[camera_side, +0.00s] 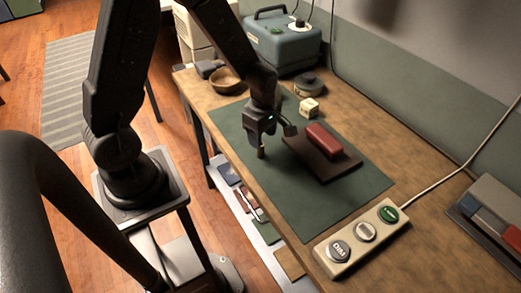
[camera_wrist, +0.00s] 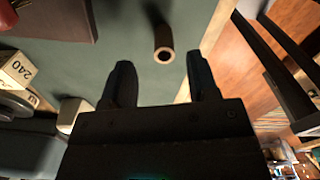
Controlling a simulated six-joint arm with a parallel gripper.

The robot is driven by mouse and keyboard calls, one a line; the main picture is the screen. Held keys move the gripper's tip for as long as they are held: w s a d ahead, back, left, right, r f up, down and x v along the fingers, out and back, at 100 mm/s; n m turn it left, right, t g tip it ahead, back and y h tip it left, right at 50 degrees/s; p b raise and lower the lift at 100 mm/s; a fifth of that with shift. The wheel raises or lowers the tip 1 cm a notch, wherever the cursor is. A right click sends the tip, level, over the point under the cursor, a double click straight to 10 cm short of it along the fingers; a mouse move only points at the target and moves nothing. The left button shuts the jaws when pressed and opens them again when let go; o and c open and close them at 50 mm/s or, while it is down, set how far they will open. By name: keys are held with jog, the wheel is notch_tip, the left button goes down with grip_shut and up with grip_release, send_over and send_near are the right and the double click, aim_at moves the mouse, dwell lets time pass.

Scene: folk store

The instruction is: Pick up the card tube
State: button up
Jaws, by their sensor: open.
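The card tube (camera_wrist: 163,43) is a short brown tube with a pale ring-shaped end facing the wrist camera. It appears to stand upright on the green mat (camera_side: 243,170). In the side view the tube (camera_side: 262,153) shows as a small tan piece just below my gripper (camera_side: 272,140), near the mat's front edge. My gripper is open and empty. In the wrist view the tube's end lies between the fingertips (camera_wrist: 160,64), with space on both sides and no visible contact. How far the fingertips are above it is hard to tell.
A red block (camera_side: 324,141) lies on a dark brown board (camera_side: 340,167) right of my gripper. A cream cube (camera_side: 309,107), a round dark weight (camera_side: 308,85) and a wooden bowl (camera_side: 227,80) stand behind. A button box (camera_side: 362,238) sits in front. The table edge is close to the tube.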

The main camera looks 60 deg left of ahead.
jog(key=shift+s+a+f, duration=0.1)
jog(key=shift+s+f, duration=0.05)
jog(key=shift+f, duration=1.25)
jog(key=shift+s+f, duration=0.1)
jog(key=shift+f, duration=1.25)
jog(key=c, duration=1)
jog(key=shift+r, duration=0.1)
